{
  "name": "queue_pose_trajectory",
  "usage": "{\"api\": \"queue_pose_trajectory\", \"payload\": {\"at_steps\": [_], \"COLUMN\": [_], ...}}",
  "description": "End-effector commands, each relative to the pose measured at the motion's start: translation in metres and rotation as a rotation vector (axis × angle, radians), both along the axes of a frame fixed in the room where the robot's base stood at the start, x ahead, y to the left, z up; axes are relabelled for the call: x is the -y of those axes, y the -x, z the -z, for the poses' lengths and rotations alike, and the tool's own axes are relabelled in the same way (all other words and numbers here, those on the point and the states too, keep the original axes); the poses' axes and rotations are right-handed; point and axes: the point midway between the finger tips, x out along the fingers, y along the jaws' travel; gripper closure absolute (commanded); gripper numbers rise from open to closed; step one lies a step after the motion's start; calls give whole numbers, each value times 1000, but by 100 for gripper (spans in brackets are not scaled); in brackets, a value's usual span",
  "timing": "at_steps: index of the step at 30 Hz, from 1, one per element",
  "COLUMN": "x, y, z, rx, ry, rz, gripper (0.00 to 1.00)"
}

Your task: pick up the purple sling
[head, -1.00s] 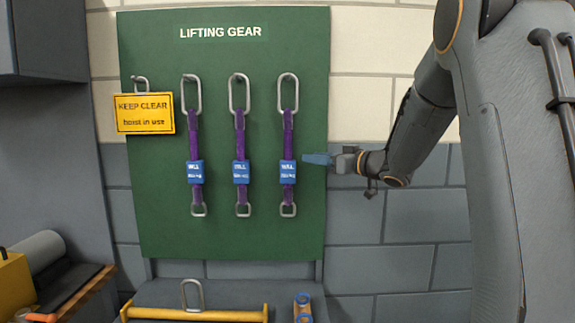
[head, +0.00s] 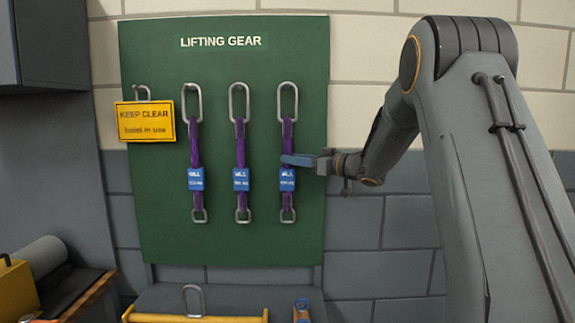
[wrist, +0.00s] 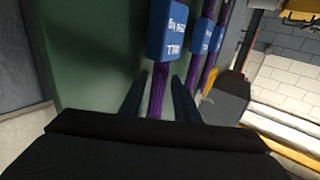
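Three purple slings hang by metal links on a green board, each with a blue tag: left sling (head: 194,150), middle sling (head: 240,148), right sling (head: 287,135). My gripper (head: 285,160) is at the right sling, just above its blue tag (head: 287,180). In the wrist view my gripper (wrist: 158,98) is open, with a finger on each side of the right sling's purple strap (wrist: 157,93). Gaps show between strap and fingers. The other slings stand beyond it in that view, and their far ends are partly hidden.
A yellow "KEEP CLEAR" sign (head: 146,122) hangs at the board's left. Below are a yellow bar (head: 195,317) with a metal link and a small blue-and-orange item (head: 302,308). A grey cabinet (head: 40,45) is at upper left.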

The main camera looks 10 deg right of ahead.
Motion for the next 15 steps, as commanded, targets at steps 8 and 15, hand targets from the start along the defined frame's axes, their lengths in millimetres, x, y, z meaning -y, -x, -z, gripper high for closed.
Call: {"api": "queue_pose_trajectory", "payload": {"at_steps": [8, 15], "x": [0, 0], "y": [-1, 0], "z": [0, -1], "rx": [0, 3], "ry": [0, 0], "rz": [1, 1], "gripper": [85, 100]}}
